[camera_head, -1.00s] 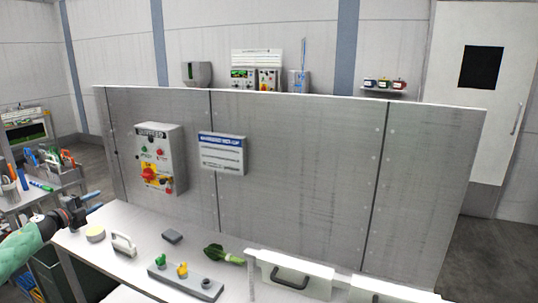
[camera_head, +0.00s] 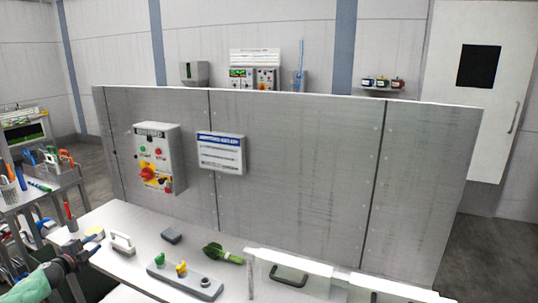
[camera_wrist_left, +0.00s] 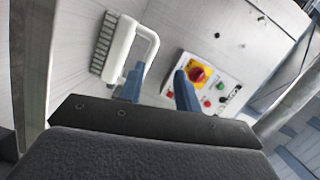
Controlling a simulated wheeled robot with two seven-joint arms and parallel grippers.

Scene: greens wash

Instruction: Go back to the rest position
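My left gripper (camera_head: 92,248) is low at the left front corner of the table in the head view. Its two blue fingers stand apart with nothing between them in the left wrist view (camera_wrist_left: 160,92). A white-handled brush (camera_head: 122,244) lies on the table just right of the gripper; it also shows beyond the fingers in the left wrist view (camera_wrist_left: 122,48). My right gripper is in neither view.
The grey table (camera_head: 140,222) carries a dark block (camera_head: 172,236), a knob fixture (camera_head: 187,283), leafy greens (camera_head: 222,254) and lidded bins (camera_head: 290,270). A panel (camera_head: 300,170) with a switch box (camera_head: 157,158) stands behind. A tool cart (camera_head: 50,180) is at left.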

